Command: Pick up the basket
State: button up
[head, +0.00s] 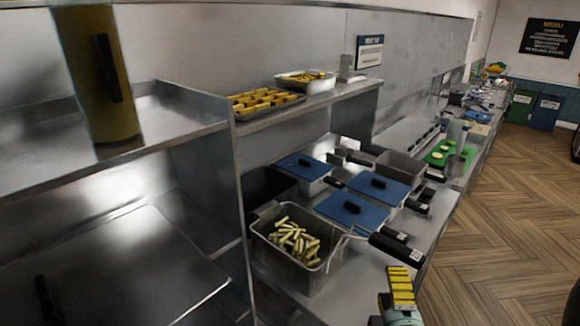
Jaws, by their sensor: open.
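A wire fry basket (283,268) holding pale cut fries (295,241) sits at the near end of the metal counter in the head view. Its black handle (398,249) points to the right, toward the counter's front edge. My gripper (401,283) shows at the bottom right, with a yellow-and-black ribbed finger pointing up. It is open and appears just below the handle's end in the picture. I see no contact with the handle, and the depth gap is hard to judge. The rest of my gripper is cut off by the frame's bottom.
Blue-lidded containers (370,185) with black handles stand close behind the basket. A shelf above holds a tray of yellow pieces (265,102). A metal rack (215,190) stands at the left. The wooden floor (510,220) on the right is clear.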

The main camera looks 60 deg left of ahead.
aim_at(382, 249)
jog(key=x, duration=0.5)
jog(key=shift+w+a, duration=0.2)
jog(key=shift+a, duration=0.1)
jog(key=shift+r+b+x, duration=0.15)
jog(key=shift+b+x, duration=0.05)
jog(key=shift+x, duration=1.2)
jog(key=shift+r+b+x, duration=0.15)
jog(key=shift+b+x, duration=0.05)
jog(key=shift+x, duration=1.2)
jog(key=shift+d, duration=0.1)
jog(key=shift+c, duration=0.2)
grip_shut()
